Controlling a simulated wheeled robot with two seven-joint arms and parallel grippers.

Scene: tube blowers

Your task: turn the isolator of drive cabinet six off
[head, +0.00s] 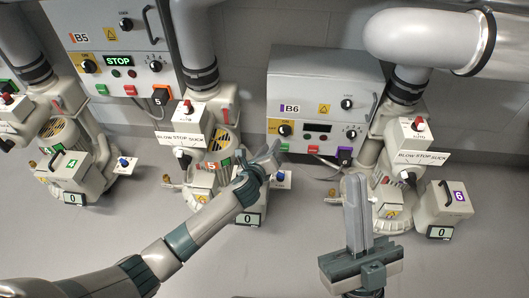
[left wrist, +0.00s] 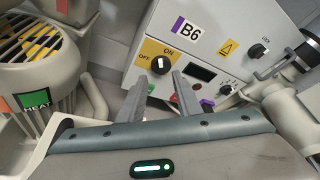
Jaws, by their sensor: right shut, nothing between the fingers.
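Drive cabinet B6 (head: 325,85) is the grey box on the wall at centre right in the head view. Its isolator is a black rotary knob (head: 284,129) on a yellow plate at the panel's lower left. In the left wrist view the knob (left wrist: 160,66) shows a white mark that appears upright, towards the ON label. My left gripper (head: 274,153) is below and slightly left of the knob in the head view. In the left wrist view its two fingers (left wrist: 158,82) are apart, pointing at the knob, with nothing between them. My right gripper (head: 355,180) is shut and empty, pointing up.
Cabinet B6 also carries a small display (head: 317,127), buttons and a purple plug (head: 345,154). Blower machines with pipes (head: 405,125) stand between and beside the cabinets. Bare floor (head: 285,250) lies between my arms.

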